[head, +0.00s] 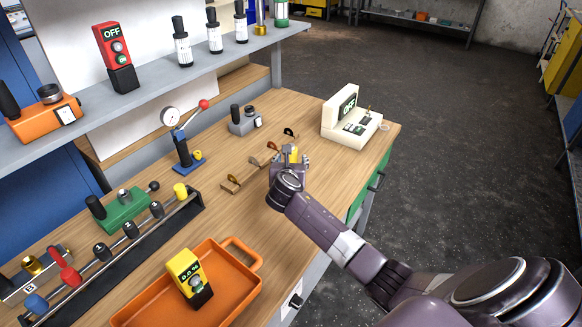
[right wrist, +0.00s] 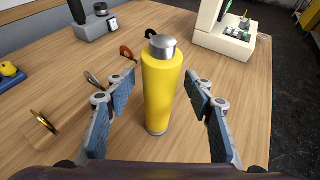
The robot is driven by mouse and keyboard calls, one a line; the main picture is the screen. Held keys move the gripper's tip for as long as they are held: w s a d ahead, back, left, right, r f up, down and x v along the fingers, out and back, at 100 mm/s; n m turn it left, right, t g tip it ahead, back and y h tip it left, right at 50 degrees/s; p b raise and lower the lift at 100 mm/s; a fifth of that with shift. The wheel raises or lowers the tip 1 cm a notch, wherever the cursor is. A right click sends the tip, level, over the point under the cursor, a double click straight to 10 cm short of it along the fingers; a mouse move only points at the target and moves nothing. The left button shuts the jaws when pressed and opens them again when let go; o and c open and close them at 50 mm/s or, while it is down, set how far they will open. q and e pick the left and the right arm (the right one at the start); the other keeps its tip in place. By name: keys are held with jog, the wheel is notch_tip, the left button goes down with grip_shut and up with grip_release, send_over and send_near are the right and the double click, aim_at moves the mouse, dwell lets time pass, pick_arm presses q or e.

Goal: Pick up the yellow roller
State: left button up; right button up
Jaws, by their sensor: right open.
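The yellow roller (right wrist: 162,95) is an upright yellow cylinder with a grey metal top, standing on the wooden table in the right wrist view. My right gripper (right wrist: 160,88) is open, with one blue-padded finger to each side of the roller and a gap on both sides. In the head view my right gripper (head: 290,160) is low over the table's right part. A bit of the yellow roller (head: 291,150) shows there, and the gripper hides most of it. My left gripper is not in view.
A holder with small hooks (head: 247,178) lies just left of my right gripper. A white OFF console (head: 350,122) stands behind right. A grey device (head: 245,122) is behind left. An orange tray (head: 247,292) with a yellow meter (head: 188,275) is at the front.

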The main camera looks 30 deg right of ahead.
jog(key=shift+w, duration=0.1)
jog(key=c, duration=0.8)
grip_shut()
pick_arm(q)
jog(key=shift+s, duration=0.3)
